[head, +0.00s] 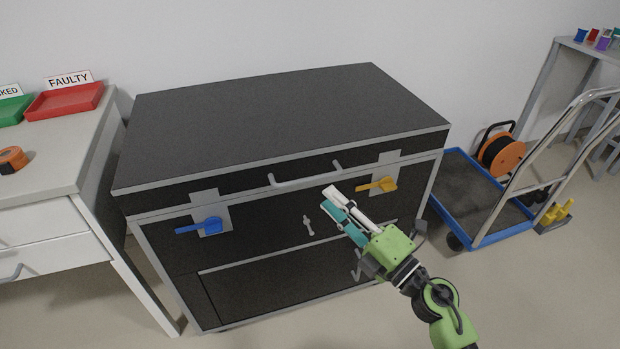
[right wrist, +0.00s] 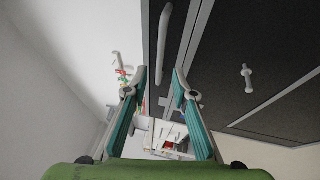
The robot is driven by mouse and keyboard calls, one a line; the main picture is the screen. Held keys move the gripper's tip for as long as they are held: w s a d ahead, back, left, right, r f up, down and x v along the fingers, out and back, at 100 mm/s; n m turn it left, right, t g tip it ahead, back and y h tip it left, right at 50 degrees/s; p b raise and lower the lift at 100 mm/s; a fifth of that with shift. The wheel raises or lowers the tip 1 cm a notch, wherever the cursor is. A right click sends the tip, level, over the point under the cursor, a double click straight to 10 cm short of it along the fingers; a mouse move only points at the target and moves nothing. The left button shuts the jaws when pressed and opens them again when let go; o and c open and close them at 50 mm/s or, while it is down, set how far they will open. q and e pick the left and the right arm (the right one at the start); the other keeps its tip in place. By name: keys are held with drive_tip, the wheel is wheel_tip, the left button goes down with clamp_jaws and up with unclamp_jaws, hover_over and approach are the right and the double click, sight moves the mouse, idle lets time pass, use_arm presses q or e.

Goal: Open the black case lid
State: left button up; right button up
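The black case (head: 255,281) stands against the wall, and its grey-edged lid (head: 270,115) is shut. A grey bar handle (head: 305,174) is on the lid's front; a grey bar also shows ahead of the fingers in the right wrist view (right wrist: 163,42). A blue latch (head: 200,226) is on the left of the front and a yellow-orange latch (head: 378,185) on the right. Both levers lie roughly sideways. My right gripper (head: 331,196) is in front of the case, just below the handle, open and empty; its fingers also show apart in the right wrist view (right wrist: 161,72). My left gripper is out of view.
A small grey T-shaped knob (head: 308,218) sticks out of the case front. A white table (head: 50,165) with red (head: 64,101) and green trays stands close on the left. A blue trolley (head: 480,190) stands on the right. The floor in front is clear.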

sight(309, 178)
drive_tip(key=x, duration=0.8)
drive_tip(key=shift+c, duration=0.4)
clamp_jaws()
